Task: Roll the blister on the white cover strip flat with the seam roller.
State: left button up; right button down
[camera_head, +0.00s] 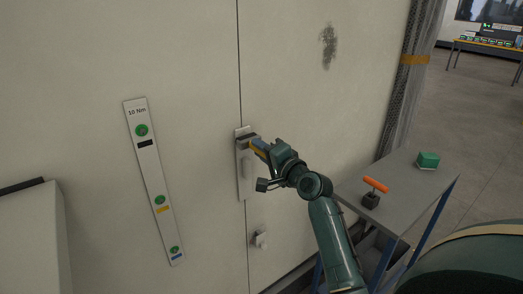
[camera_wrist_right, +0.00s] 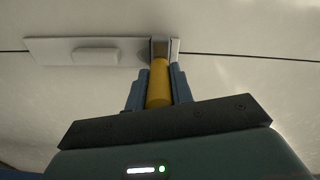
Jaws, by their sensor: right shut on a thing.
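The white cover strip (camera_head: 243,190) runs upright over the wall seam. It also shows lying sideways in the right wrist view (camera_wrist_right: 45,50). The blister (camera_wrist_right: 95,56) is a raised, pale oblong patch on the strip, to the left of the roller in that view. My right gripper (camera_head: 261,147) is shut on the yellow handle of the seam roller (camera_wrist_right: 158,85), with a blue finger on each side. The roller's grey head (camera_wrist_right: 160,47) is over the strip's upper end, off the blister; I cannot tell whether it touches. My left gripper is not in view.
A tilted label strip (camera_head: 151,181) with green round marks is on the wall to the left. A small white fitting (camera_head: 260,240) is below the strip. A grey side table (camera_head: 408,193) on the right holds an orange-handled tool (camera_head: 376,185) and a green box (camera_head: 428,160).

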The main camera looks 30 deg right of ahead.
jog(key=shift+r+p, duration=0.95)
jog(key=shift+r, duration=0.3)
jog(key=shift+f+b, duration=2.15)
jog(key=shift+f, duration=1.05)
jog(key=shift+w+r+p, duration=0.1)
jog(key=shift+r+p, duration=2.35)
jog(key=shift+r, duration=0.1)
jog(key=shift+r+p, duration=0.3)
jog(key=shift+r, duration=0.4)
jog(key=shift+f+b, duration=1.15)
jog(key=shift+f, duration=0.6)
jog(key=shift+f, duration=0.1)
jog(key=shift+r+p, duration=0.3)
jog(key=shift+p, duration=0.25)
